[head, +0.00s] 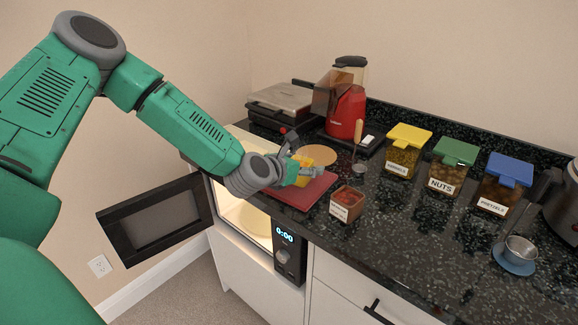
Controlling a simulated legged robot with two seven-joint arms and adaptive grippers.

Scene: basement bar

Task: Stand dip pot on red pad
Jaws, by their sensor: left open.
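The red pad (308,191) lies flat at the left front of the dark counter, above the lit open microwave. My left gripper (304,158) is open over the pad's back part. A brown square pot with red contents and a label (346,204) stands just right of the pad. My right gripper is out of view.
Labelled jars of kernels (404,153), nuts (449,170) and pretzels (500,188) stand to the right. A metal cup (520,249) sits on a blue coaster. A red popcorn machine (346,112) and a grill (281,102) are behind. The microwave door (155,222) hangs open. Counter right of the brown pot is clear.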

